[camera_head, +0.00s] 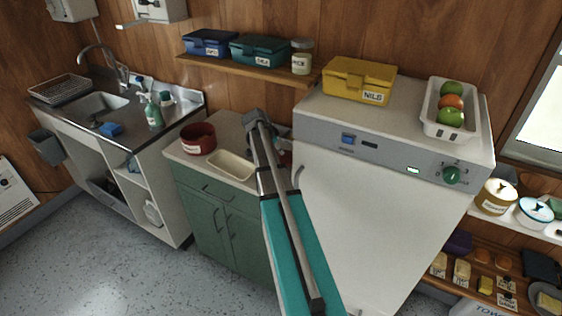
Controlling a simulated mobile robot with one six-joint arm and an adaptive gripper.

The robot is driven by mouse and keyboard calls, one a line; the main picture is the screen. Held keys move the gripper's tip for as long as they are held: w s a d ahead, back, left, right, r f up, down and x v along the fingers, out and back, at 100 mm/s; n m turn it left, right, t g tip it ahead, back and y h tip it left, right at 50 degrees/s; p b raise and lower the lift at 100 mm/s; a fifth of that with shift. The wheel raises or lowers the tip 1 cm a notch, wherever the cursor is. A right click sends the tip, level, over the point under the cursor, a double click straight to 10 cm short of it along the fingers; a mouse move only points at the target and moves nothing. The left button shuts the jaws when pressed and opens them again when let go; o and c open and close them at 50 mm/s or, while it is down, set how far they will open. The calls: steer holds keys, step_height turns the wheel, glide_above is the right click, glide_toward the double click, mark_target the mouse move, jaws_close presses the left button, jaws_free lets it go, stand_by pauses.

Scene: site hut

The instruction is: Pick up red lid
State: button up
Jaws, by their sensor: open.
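My arm reaches up across the middle of the view to the green cabinet's worktop (227,130), beside the white appliance. My gripper (284,143) is at its far end, mostly hidden behind my own arm; its fingertips do not show clearly. A small patch of red shows close to the gripper, between my arm and the appliance. I cannot tell whether it is the red lid. A dark red pot (198,139) stands on the worktop to the left of my arm. No lid can be made out clearly.
A cream tray (231,165) lies at the worktop's front. The white appliance (370,215) rises close on the right, bearing a yellow NILS box (358,80) and a white fruit tray (432,125). A shelf (240,66) hangs above. The sink counter (135,125) stands left.

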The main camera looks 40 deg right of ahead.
mark_target(281, 156)
steer(key=shift+b+x, duration=0.7)
steer(key=shift+x, duration=0.45)
jaws_close()
